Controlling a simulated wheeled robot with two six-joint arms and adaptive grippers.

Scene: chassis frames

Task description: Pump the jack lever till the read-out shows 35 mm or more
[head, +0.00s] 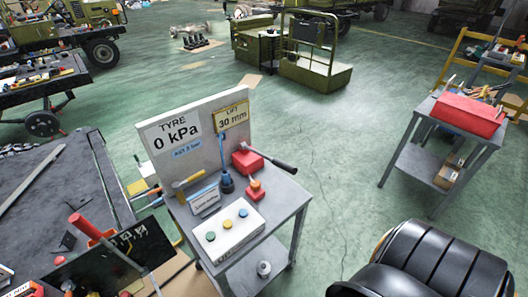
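The lift read-out (232,116) is a yellow-framed sign on the grey upright panel and reads 30 mm. A red block-shaped body (247,160), apparently the jack, sits on the grey table by the panel's right end. A lever (272,160) with a dark grip runs from it to the right and slightly down, its end near the table's right edge. Nothing is touching the lever. Neither of my grippers shows in the head view.
The grey table (285,205) also holds a smaller red device (255,191), a blue tool (226,180), a hammer (186,182) and a white button box (226,236). The tyre sign (175,135) reads 0 kPa. A black ribbed object (430,265) stands lower right. Green floor is open between the tables.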

